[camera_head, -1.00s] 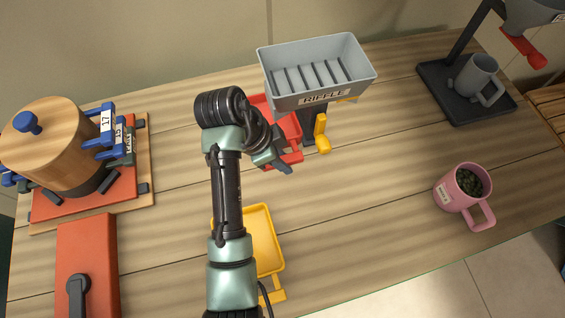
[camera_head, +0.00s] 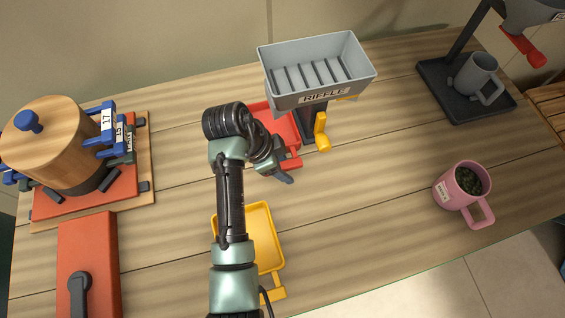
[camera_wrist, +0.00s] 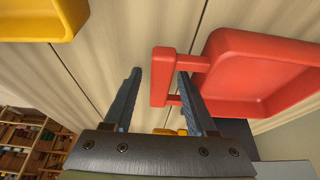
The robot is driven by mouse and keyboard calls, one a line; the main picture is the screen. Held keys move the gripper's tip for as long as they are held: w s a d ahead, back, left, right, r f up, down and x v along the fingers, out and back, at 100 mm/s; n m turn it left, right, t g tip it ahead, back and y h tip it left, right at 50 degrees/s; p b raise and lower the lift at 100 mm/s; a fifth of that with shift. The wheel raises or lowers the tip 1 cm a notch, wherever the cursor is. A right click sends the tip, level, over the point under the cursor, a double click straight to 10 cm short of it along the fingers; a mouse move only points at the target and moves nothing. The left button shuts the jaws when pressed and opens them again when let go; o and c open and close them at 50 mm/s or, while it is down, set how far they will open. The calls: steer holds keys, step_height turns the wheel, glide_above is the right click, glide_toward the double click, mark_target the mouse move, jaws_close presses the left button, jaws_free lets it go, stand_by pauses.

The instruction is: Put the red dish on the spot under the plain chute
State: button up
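The red dish (camera_head: 278,124) lies on the table under the left part of the grey riffle box (camera_head: 318,78), partly hidden by my arm. In the wrist view the dish (camera_wrist: 262,80) is at the right, with its T-shaped handle (camera_wrist: 163,76) pointing left. My gripper (camera_head: 286,178) is low at the handle end of the dish. In the wrist view my gripper (camera_wrist: 160,73) is open. The handle's crossbar shows between the fingers, and the right finger is near the gap between crossbar and dish. I see no clear grip. The plain chute and its spot are not clearly visible.
A yellow dish (camera_head: 262,237) lies in front, beside my arm. A yellow lever (camera_head: 321,132) is on the riffle stand. A pink mug (camera_head: 452,190) of dark beans stands right, a grey mug (camera_head: 474,76) back right. A wooden drum (camera_head: 52,150) is left.

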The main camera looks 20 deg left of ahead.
steer(key=shift+r, duration=0.1)
steer(key=p+v, duration=0.2)
steer(key=v, duration=0.9)
steer(key=shift+w+d, duration=0.1)
steer(key=shift+a+r+p, duration=0.2)
steer(key=shift+r+p, duration=0.35)
steer(key=shift+p, duration=0.15)
steer(key=shift+f, duration=0.1)
